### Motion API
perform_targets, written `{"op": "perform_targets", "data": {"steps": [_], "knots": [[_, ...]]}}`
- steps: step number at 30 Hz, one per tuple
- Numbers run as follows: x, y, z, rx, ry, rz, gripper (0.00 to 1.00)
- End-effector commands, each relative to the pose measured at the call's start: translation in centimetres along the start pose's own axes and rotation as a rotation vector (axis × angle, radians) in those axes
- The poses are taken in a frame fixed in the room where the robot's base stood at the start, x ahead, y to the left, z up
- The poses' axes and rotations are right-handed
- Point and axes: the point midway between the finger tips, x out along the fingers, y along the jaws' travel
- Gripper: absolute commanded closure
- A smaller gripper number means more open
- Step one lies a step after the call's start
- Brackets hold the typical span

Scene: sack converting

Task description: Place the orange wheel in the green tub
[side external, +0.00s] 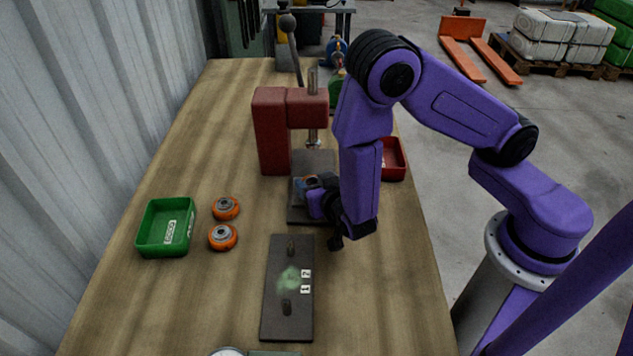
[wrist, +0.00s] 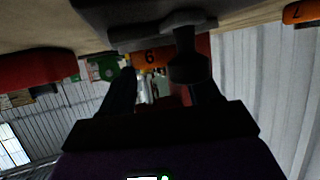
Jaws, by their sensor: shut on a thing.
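My gripper (side external: 316,190) is low over the dark plate under the red press, its fingers largely hidden by my wrist. It is shut on an orange wheel (wrist: 150,57), which shows between the fingers in the wrist view with a digit that reads 6 or 9. In the side view only a sliver of this wheel shows, and I cannot tell whether it touches the plate. The green tub (side external: 148,243) stands at the left of the bench and looks empty. Two other orange wheels, the far one (side external: 226,208) and the near one (side external: 222,237), lie right of the tub.
The red press (side external: 270,130) with its raised lever stands just behind my gripper. A dark fixture plate (side external: 275,318) with two upright posts and labels 1 and 2 lies in front. A red bin (side external: 396,160) is behind my arm at the right edge. The bench's near left is clear.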

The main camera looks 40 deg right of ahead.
Motion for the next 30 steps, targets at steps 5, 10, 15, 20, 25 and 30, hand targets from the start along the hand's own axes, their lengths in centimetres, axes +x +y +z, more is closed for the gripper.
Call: {"op": "perform_targets", "data": {"steps": [5, 10, 15, 20, 25, 30], "knots": [[0.0, 0.0, 0.0, 0.001, 0.0, 0.0, 0.12], [0.0, 0.0, 0.0, 0.0, 0.0, 0.0, 0.12], [0.0, 0.0, 0.1, 0.0, 0.0, 0.0, 0.12], [-0.7, -0.1, 0.2, -0.001, 0.0, -0.004, 0.12], [-3.0, -0.1, 0.1, -0.002, 0.0, -0.006, 0.12], [-5.5, 0.0, -0.1, -0.002, 0.001, -0.006, 0.12]]}}
